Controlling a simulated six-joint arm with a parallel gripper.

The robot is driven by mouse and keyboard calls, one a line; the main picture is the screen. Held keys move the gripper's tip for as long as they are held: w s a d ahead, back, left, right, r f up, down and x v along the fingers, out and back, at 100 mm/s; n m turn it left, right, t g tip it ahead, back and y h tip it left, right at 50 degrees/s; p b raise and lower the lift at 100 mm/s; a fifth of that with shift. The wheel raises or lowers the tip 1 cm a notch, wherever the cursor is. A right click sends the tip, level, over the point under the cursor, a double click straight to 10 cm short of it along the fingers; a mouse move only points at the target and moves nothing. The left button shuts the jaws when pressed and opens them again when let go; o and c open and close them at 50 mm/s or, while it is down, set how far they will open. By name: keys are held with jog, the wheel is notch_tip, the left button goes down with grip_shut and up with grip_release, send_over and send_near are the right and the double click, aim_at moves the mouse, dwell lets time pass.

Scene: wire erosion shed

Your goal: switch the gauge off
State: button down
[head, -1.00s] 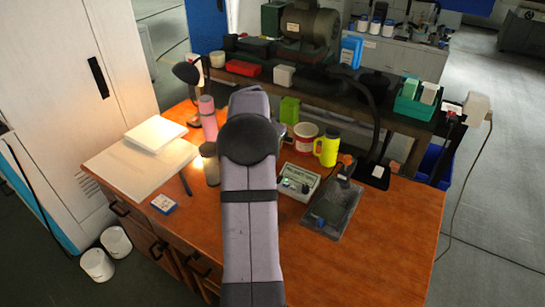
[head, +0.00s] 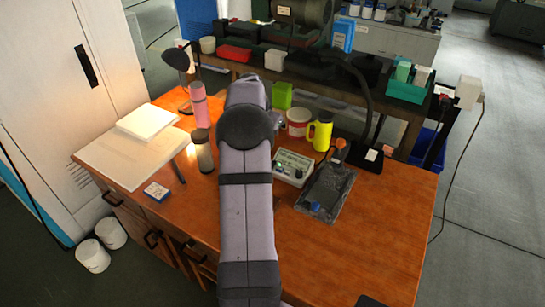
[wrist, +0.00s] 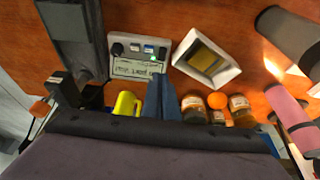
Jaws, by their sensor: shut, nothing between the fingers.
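The gauge, a small pale box (head: 291,167), stands on the orange-brown desk (head: 350,240), just right of my arm in the head view. In the wrist view the gauge (wrist: 137,67) shows a black knob, blue and white controls, a green spot that looks lit and a panel with writing. My gripper (wrist: 160,80) shows as blue fingers, shut and empty, just below the gauge's lower right edge in the wrist view. I cannot tell whether it touches the gauge. In the head view my arm hides the gripper.
A dark tray (head: 326,190) lies right of the gauge, with a yellow mug (head: 320,132) behind. A white-framed piece (wrist: 206,58) stands beside the gauge in the wrist view. Several jars (wrist: 216,106) are near the fingers.

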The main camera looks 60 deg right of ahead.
jog(key=p+x, duration=0.2)
jog(key=x, duration=0.6)
jog(key=shift+a+f, duration=0.1)
jog(key=shift+f, duration=0.2)
jog(key=shift+f+p, duration=0.5)
jog(key=shift+f, duration=0.5)
jog(key=shift+f, duration=0.15)
